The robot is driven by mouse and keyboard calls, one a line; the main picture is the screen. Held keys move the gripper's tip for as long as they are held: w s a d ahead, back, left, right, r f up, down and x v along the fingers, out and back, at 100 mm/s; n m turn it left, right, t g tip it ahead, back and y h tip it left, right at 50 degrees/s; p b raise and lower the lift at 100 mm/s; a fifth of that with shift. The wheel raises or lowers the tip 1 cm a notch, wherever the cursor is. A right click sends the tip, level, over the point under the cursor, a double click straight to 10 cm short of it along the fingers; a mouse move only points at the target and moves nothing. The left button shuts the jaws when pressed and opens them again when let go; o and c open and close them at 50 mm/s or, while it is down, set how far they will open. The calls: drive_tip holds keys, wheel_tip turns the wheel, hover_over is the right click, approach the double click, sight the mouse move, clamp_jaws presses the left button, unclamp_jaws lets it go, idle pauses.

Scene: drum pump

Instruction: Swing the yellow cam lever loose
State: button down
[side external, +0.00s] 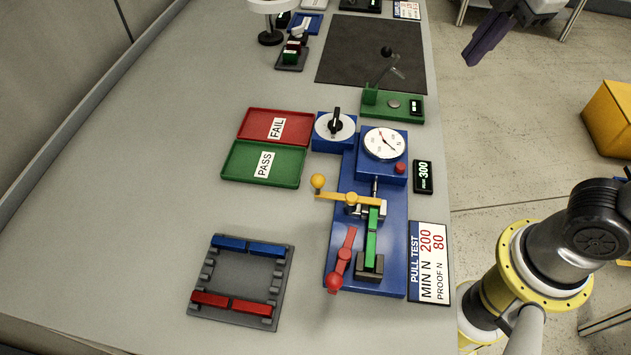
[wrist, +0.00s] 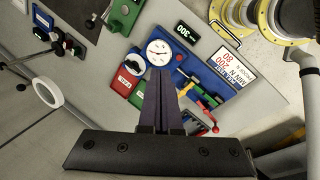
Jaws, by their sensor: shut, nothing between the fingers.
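The yellow cam lever (side external: 335,195) has a ball knob at its left end and lies across the blue pull-test fixture (side external: 393,270). It also shows small in the wrist view (wrist: 186,88), just right of my fingers. A green strip (side external: 371,236) runs from beside the lever down to a lower clamp. A red lever (side external: 341,262) with a ball knob lies left of the strip. My gripper (side external: 474,52) is at the top right of the side view, high and well away from the fixture. In the wrist view its dark fingers (wrist: 158,76) are together and empty.
A red FAIL tray (side external: 254,121) and a green PASS tray (side external: 236,171) sit left of the fixture. A round gauge (side external: 383,143) and dial knob (side external: 335,125) stand behind the levers. A grey rack (side external: 238,285) holds blue and red strips. Bare table surrounds it.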

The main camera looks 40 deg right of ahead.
drive_tip(key=w+a+n, duration=0.5)
drive_tip(key=a+n, duration=0.1)
drive_tip(key=a, duration=0.4)
drive_tip(key=s+a+f+n, duration=0.1)
drive_tip(key=a+f+n, duration=0.1)
drive_tip(key=a, duration=0.4)
drive_tip(key=s+a+f+n+g+h, duration=0.1)
drive_tip(key=s+a+f+n, duration=0.1)
drive_tip(key=a, duration=0.4)
drive_tip(key=s+a+f+n, duration=0.1)
drive_tip(key=a+f+n, duration=0.1)
drive_tip(key=a+f, duration=0.2)
drive_tip(key=shift+s+a+f+h, duration=0.3)
drive_tip(key=shift+a+f, duration=0.05)
drive_tip(key=shift+a, duration=0.6)
drive_tip(key=w+d+f, duration=0.2)
drive_tip(key=f, duration=0.3)
drive_tip(key=w+d+f, duration=0.2)
drive_tip(key=w+f, duration=0.1)
drive_tip(key=f, duration=0.2)
drive_tip(key=shift+d+f, duration=0.15)
drive_tip(key=shift+d, duration=0.25)
